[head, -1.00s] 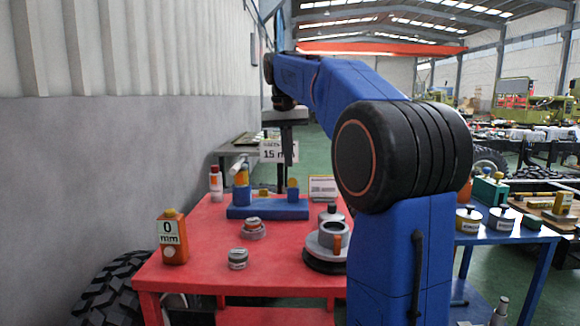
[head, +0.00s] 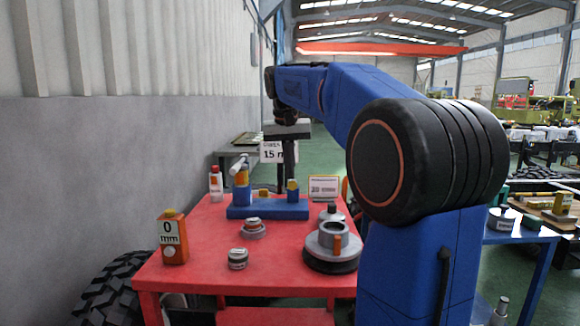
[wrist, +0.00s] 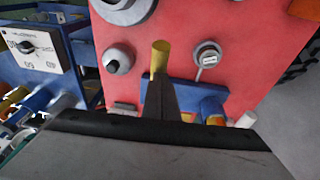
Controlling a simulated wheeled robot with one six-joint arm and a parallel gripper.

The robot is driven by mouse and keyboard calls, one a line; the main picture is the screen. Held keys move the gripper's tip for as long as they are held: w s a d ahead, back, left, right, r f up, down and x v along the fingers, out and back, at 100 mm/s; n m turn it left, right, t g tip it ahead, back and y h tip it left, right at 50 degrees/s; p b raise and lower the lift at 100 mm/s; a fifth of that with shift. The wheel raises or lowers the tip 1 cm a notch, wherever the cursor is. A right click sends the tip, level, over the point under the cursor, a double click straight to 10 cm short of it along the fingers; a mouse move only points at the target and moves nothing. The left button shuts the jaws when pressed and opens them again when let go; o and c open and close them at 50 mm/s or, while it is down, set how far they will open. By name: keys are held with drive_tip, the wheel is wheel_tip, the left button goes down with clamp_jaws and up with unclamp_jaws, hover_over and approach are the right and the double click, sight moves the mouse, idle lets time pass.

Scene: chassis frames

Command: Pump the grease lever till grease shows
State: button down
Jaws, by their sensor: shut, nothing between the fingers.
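The blue grease pump (head: 267,211) stands on the red table, with one post near each end. Its lever (head: 238,161) tilts from the left post, with a pale handle. The right post has a yellow top (head: 292,184). My gripper (head: 290,173) points down above that post and is shut and empty. In the wrist view its dark fingers end at a yellow cylinder (wrist: 160,58), apparently this top; I cannot tell whether they touch. I see no clear grease.
A blue table is at right.

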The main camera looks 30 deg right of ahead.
wheel_tip(320, 180, down, 11)
drive_tip(key=s+a+t+h, duration=0.1)
drive_tip(key=s+t+h, duration=0.1)
drive_tip(key=t, duration=0.1)
drive_tip(key=shift+s+a+r, duration=0.15)
drive_tip(key=shift+s+a, duration=0.15)
drive_tip(key=shift+a, duration=0.1)
idle(0.3)
drive_tip(key=w+v, duration=0.1)
drive_tip(key=v, duration=1.3)
drive_tip(key=shift+r, duration=0.5)
drive_tip(key=s+a+f+n+y, duration=0.2)
drive_tip(key=s+a+f, duration=0.4)
drive_tip(key=s+f, duration=0.6)
drive_tip(key=s+a+f+n+y, duration=0.2)
drive_tip(key=s+a+f+n, duration=0.2)
drive_tip(key=s+f, duration=0.8)
wheel_tip(320, 180, down, 5)
drive_tip(key=shift+a+n, duration=0.4)
drive_tip(key=shift+a, duration=0.65)
